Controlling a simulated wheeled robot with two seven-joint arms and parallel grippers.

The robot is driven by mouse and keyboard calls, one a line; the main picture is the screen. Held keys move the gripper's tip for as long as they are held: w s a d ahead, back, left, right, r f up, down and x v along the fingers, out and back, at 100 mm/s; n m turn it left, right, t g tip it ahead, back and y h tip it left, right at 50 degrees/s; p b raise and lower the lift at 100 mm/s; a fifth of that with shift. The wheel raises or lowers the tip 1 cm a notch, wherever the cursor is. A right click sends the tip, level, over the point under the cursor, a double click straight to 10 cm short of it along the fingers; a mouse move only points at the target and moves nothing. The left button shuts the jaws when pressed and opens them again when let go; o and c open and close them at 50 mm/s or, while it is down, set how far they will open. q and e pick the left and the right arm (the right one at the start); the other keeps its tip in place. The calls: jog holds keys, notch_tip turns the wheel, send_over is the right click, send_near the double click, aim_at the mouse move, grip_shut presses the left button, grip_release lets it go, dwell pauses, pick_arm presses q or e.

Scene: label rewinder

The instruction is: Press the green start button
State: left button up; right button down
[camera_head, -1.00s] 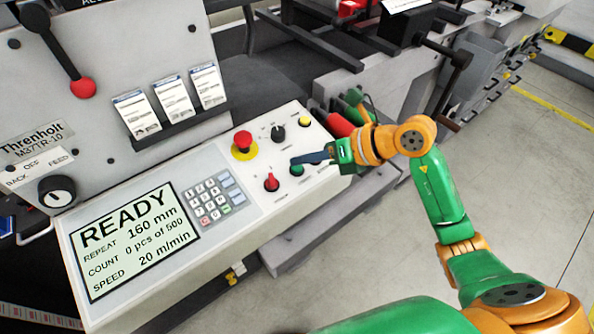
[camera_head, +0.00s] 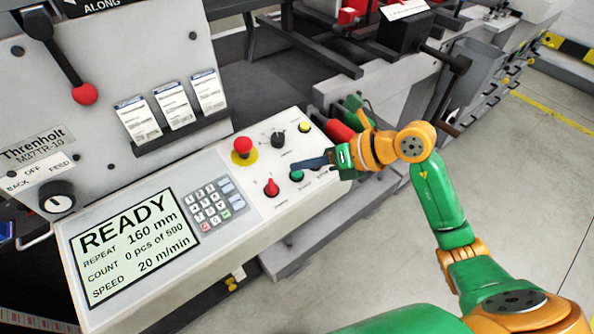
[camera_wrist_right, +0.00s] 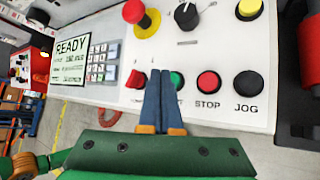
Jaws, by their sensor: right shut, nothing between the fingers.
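The green start button (camera_head: 296,176) is on the sloped white control panel, between a red knob and the panel's right end. In the right wrist view the green button (camera_wrist_right: 177,80) shows just right of the fingertips, partly covered by them. My right gripper (camera_head: 297,165) is shut and empty, its dark blue fingers pointing left over the panel beside the button. The paired fingers also show in the right wrist view (camera_wrist_right: 160,75). I cannot tell whether the tips touch the panel or the button. The display (camera_head: 126,240) reads READY, 0 pcs of 500. My left gripper is not in view.
Close around are the red knob (camera_head: 271,187), a black knob (camera_head: 278,139), a yellow button (camera_head: 305,127) and the red mushroom button (camera_head: 242,146). The red STOP button (camera_wrist_right: 208,82) and black JOG button (camera_wrist_right: 248,83) sit right of the green one. A keypad (camera_head: 214,203) lies left.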

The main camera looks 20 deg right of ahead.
dwell(0.8)
jog(key=shift+f+b, duration=0.4)
jog(key=shift+f, duration=0.05)
jog(key=shift+w+f+b, duration=0.1)
jog(key=shift+f+b, duration=0.35)
dwell(0.5)
jog(key=shift+r+p, duration=0.75)
jog(key=shift+r, duration=0.15)
jog(key=r+p, duration=0.2)
jog(key=s+r+p, duration=0.1)
jog(key=r+p, duration=0.1)
jog(key=r, duration=0.1)
jog(key=shift+d, duration=0.1)
dwell(0.5)
